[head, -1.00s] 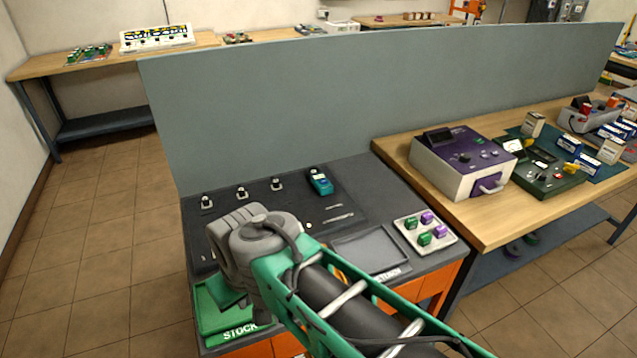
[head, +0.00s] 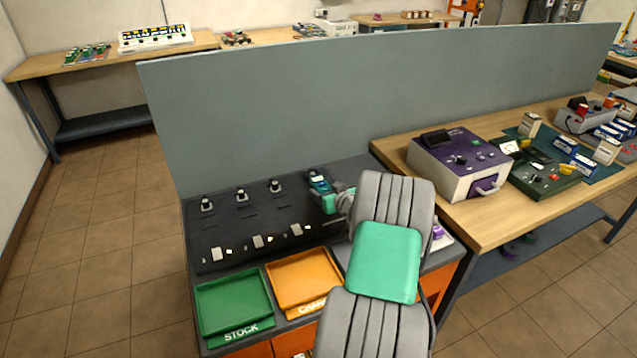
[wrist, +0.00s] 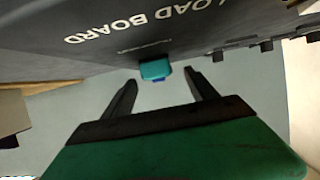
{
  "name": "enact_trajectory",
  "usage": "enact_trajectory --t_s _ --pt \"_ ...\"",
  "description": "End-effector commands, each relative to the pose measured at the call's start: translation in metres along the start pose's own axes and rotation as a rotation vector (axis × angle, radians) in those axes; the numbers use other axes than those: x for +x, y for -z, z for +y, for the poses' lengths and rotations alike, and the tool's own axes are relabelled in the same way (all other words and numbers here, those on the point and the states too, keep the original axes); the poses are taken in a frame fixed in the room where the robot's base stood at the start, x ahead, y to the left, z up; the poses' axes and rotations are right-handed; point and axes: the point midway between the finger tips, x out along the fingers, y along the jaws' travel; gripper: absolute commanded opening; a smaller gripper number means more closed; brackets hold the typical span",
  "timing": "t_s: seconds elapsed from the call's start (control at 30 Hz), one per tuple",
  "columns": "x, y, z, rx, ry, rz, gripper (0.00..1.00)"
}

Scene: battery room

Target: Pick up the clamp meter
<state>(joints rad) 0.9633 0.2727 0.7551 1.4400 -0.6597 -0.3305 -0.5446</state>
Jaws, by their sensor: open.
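In the wrist view a teal block, which looks like the clamp meter (wrist: 155,69), shows beyond and between my fingertips. My gripper (wrist: 162,80) is open, with nothing between its fingers. In the head view my gripper (head: 329,202) is close in front of the meter and partly overlaps it. Contact cannot be told there.
The dark load board (head: 225,222) carries several black knobs and pale switches. A green stock tray (head: 233,327) and an orange tray (head: 303,309) are in front. A grey partition (head: 270,110) stands behind. A purple instrument (head: 462,160) is on the wooden table at right.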

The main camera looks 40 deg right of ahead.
Motion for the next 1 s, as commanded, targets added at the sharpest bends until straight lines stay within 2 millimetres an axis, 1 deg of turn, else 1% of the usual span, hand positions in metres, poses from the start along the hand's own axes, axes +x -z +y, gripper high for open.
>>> enact_trajectory --t_s 0.13,0.2,0.27,0.37,0.53,1.0 --pt "0.022 0.007 0.003 0.000 0.001 -0.001 0.67" --pt "0.034 0.005 0.003 0.000 0.002 -0.002 0.67" --pt "0.041 0.004 0.004 0.000 0.000 -0.002 0.67" --pt "0.045 0.004 0.004 0.000 0.000 -0.001 0.67" --pt "0.045 0.004 0.004 0.000 -0.001 -0.001 0.66" --pt "0.045 0.004 0.004 0.000 -0.001 -0.001 0.28"
